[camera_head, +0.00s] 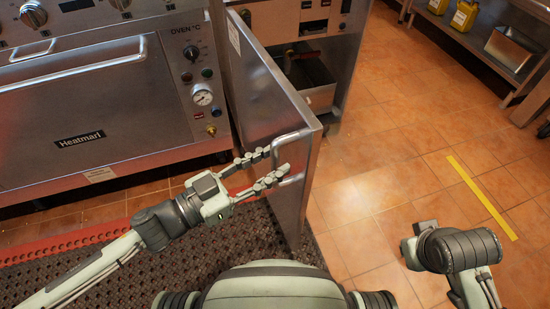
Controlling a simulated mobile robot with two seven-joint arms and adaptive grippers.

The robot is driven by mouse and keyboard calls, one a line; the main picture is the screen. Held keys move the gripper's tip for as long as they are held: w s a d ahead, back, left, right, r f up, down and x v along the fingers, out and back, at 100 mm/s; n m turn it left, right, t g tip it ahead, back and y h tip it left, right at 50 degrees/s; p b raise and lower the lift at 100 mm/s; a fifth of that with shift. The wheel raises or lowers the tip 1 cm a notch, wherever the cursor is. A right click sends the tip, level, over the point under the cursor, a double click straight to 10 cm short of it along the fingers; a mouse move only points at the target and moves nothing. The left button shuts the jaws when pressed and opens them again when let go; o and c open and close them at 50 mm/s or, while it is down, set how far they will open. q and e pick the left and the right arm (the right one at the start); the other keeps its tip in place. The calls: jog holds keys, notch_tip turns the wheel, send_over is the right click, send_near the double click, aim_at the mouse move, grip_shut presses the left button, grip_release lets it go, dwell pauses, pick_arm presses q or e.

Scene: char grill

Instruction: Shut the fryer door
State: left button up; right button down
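The fryer door (270,90) is a tall steel panel standing wide open, swung out toward me from the fryer cabinet (318,22). A bar handle (297,136) is on its left face near the front edge. My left gripper (277,160) is at this handle with its two fingers spread apart. The fingertips overlap the handle in the view, and I cannot tell whether they touch it. My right gripper (409,252) shows only in part at the lower right, away from the door, and its fingers cannot be made out.
A steel oven (80,110) with knobs and a gauge stands left of the door. A dark perforated mat (235,245) covers the floor below. Tiled floor (400,150) is clear to the right. A shelf (475,42) with yellow containers is at the upper right.

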pick_arm(q)
jog(key=shift+x, duration=0.75)
grip_shut()
